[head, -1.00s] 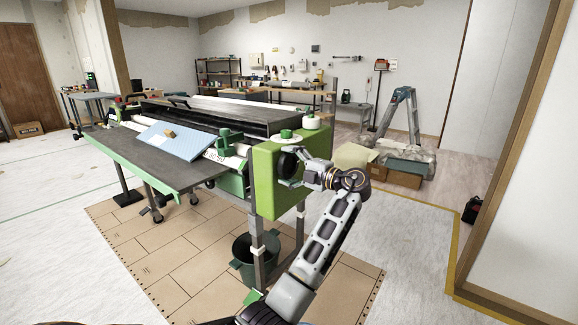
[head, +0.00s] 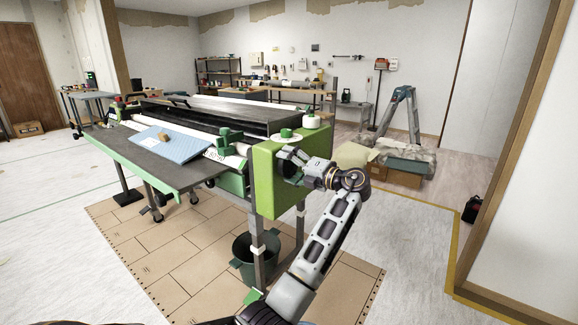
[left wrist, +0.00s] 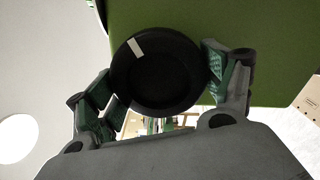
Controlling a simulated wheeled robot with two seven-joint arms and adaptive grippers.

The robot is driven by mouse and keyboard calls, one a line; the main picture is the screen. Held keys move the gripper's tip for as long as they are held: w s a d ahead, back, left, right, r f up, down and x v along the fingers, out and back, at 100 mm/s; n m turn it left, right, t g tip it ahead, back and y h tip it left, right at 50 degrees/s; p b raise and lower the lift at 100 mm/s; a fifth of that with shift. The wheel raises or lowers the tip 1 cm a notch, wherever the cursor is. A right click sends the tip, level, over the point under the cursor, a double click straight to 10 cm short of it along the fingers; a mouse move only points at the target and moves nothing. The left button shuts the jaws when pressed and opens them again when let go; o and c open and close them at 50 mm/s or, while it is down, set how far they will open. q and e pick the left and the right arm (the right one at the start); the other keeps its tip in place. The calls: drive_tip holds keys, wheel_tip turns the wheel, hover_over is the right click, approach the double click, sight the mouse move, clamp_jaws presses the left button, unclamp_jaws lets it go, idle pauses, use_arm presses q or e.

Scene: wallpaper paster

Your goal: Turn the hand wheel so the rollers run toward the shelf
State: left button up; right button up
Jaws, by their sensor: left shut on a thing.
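The hand wheel (left wrist: 160,75) is a black disc with a pale mark near its rim. It sits on the green end housing (head: 268,195) of the pasting machine and is mostly hidden by my gripper in the head view. My left gripper (head: 290,166) is shut on the wheel, one finger on each side of its rim in the left wrist view. A blue patterned sheet (head: 178,147) lies across the white roller (head: 225,157) and the dark shelf (head: 150,168), with a small tan block (head: 163,136) on it. My right gripper is not in view.
A dark green bucket (head: 252,268) stands under the machine's end on brown floor sheeting (head: 175,265). Cartons (head: 403,179) and a stepladder (head: 400,115) stand behind to the right. The floor (head: 400,240) right of my arm is clear.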

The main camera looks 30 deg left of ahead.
use_arm(q)
drive_tip(key=shift+f, duration=0.15)
drive_tip(key=o, duration=0.9)
drive_tip(key=shift+o, duration=0.2)
drive_tip(key=s+d, duration=0.1)
drive_tip(key=d, duration=1.1)
